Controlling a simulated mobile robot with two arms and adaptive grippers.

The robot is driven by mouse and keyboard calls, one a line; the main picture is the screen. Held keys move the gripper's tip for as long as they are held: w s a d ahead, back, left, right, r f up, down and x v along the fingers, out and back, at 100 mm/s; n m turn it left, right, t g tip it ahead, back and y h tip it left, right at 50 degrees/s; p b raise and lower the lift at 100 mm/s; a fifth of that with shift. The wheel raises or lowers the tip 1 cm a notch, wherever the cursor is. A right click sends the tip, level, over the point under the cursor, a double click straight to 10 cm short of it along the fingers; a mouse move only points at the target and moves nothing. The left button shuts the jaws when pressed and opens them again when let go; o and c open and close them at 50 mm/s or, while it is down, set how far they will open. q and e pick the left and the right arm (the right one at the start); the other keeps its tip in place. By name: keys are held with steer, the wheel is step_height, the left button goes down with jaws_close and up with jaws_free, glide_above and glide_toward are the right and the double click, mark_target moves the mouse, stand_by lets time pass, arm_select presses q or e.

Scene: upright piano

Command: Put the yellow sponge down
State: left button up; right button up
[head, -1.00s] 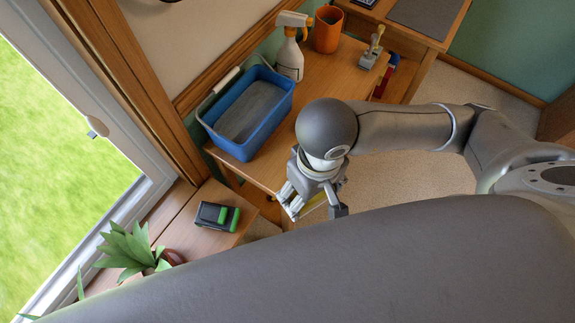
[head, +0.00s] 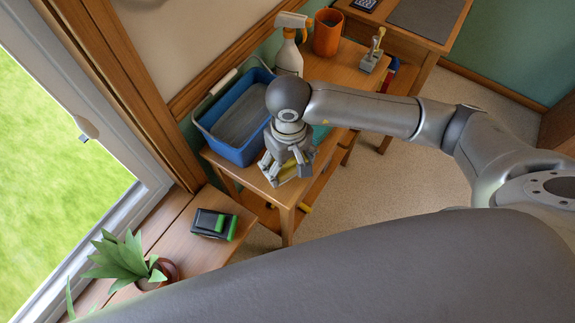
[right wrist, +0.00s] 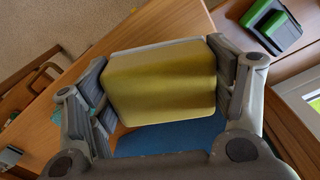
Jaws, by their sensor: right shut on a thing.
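My right gripper (head: 288,172) is shut on the yellow sponge (right wrist: 160,80), with its fingers on two opposite sides of it. In the head view the gripper is over the near end of the wooden table (head: 345,95), just right of the blue tub. Only a little of the sponge shows there between the fingers. I cannot tell whether the sponge touches the tabletop. My left gripper is not in view.
The blue tub (head: 239,151) stands close by. A spray bottle (head: 289,58), an orange cup (head: 327,36) and a small metal-and-yellow tool (head: 375,55) stand farther back. A black and green object (head: 213,224) and a potted plant (head: 125,262) are on the windowsill.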

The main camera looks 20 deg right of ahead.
mark_target(287, 170)
steer(key=shift+w+f, duration=0.2)
steer(key=shift+f, duration=0.05)
step_height(287, 170, down, 3)
steer(key=shift+w+r+p, duration=0.1)
steer(key=shift+p, duration=0.5)
steer(key=shift+f, duration=0.25)
steer(key=shift+f, duration=0.2)
steer(key=o, duration=0.9)
steer(key=shift+c, duration=0.2)
steer(key=shift+r, duration=0.1)
